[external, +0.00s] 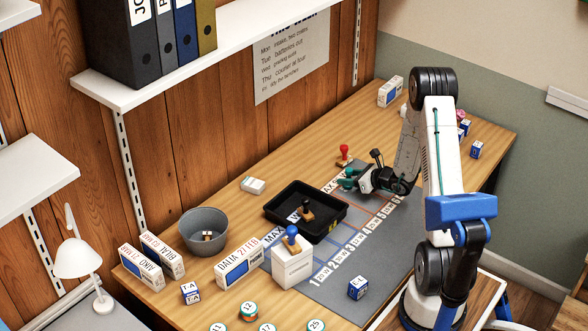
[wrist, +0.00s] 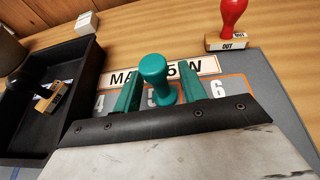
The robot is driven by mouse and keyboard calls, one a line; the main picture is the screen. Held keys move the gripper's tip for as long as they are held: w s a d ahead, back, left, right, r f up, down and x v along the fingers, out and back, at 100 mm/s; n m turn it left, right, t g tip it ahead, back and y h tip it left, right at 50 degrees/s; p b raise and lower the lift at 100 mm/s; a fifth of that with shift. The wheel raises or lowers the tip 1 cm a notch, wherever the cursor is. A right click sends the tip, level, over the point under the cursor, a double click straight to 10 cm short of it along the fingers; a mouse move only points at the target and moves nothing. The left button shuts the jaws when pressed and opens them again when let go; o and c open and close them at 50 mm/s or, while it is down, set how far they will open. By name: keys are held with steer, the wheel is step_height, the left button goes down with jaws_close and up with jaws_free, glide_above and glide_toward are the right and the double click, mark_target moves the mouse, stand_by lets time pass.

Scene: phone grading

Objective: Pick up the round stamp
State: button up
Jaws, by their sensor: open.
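A teal stamp with a rounded knob handle (wrist: 153,68) stands upright on the grey mat in the wrist view, its base hidden by my gripper. My gripper (wrist: 160,88) is open, with one teal finger on each side of the handle. I cannot tell whether either finger touches it. In the external view my gripper (external: 352,178) is low over the mat's far end, and the stamp is hard to tell apart from the teal fingers there.
A red-handled stamp (wrist: 230,20) marked OUT stands beyond to the right. A black tray (wrist: 18,138) at left holds a dark-handled stamp (wrist: 50,97). In the external view a blue-handled stamp (external: 292,238) sits on a white box (external: 293,268). A grey bucket (external: 204,228) stands farther left.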

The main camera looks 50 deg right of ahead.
steer(key=shift+w, duration=0.15)
jaws_close()
